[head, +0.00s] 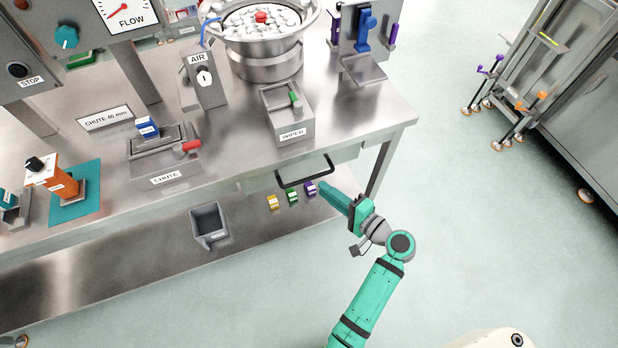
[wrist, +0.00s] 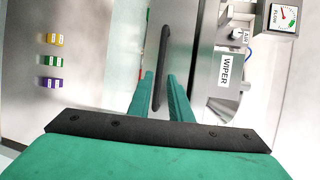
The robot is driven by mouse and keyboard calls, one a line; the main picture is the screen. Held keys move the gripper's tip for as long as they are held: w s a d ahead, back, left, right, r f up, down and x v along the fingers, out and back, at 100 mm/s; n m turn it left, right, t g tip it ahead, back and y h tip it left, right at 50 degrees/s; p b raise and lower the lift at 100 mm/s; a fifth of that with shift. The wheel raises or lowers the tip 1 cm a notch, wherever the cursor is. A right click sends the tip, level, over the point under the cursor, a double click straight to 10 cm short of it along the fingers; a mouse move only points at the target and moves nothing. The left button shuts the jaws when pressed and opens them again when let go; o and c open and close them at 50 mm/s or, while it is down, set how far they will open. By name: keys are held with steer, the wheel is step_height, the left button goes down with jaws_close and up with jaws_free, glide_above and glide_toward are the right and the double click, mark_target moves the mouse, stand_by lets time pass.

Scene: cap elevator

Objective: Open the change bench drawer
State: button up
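The bench drawer (head: 346,154) sits under the front edge of the steel bench and looks closed. Its black bar handle (head: 303,163) faces me. My gripper (head: 323,187) is just below the right end of the handle in the head view. In the wrist view my gripper (wrist: 160,78) has its two green fingers apart, and the handle (wrist: 162,60) shows in the gap between them. The fingers are not closed on the handle. Whether either finger touches it I cannot tell.
Yellow, green and purple tagged blocks (head: 291,195) are below the drawer, left of my gripper. A grey bin (head: 209,225) is farther left. A bench leg (head: 379,168) stands right of the drawer. The wiper box (head: 288,115) is on the bench above.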

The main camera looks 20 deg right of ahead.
mark_target(309, 178)
steer(key=x, duration=0.8)
steer(key=shift+f, duration=0.1)
steer(key=shift+c, duration=0.5)
jaws_close()
